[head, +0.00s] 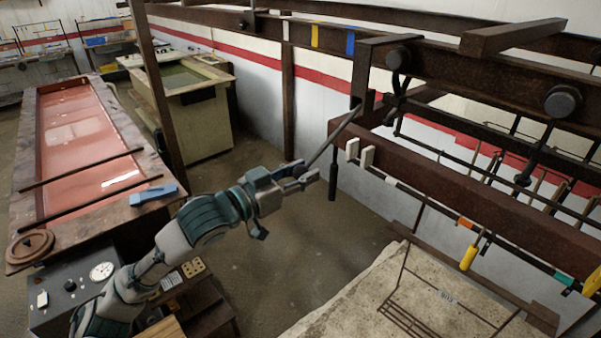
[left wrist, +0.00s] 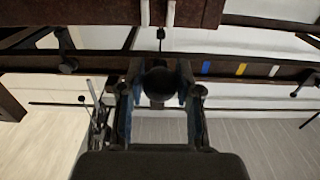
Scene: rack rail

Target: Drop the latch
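My left gripper (head: 312,178) is stretched out from the left below the rusty rail, its two fingers apart. A thin slanting rod (head: 335,133) runs from the rail's end post down to its fingers. A dark hanging handle (head: 333,185) is just past the fingertips. In the left wrist view a dark round knob (left wrist: 160,82) is between the two blue-sided fingers of the gripper (left wrist: 160,95); whether they touch it is not clear. I cannot tell for sure which piece is the latch. My right gripper is in neither view.
The front rusty beam (head: 480,195) carries two white pegs (head: 359,152). The upper rail has round dark knobs (head: 563,101).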

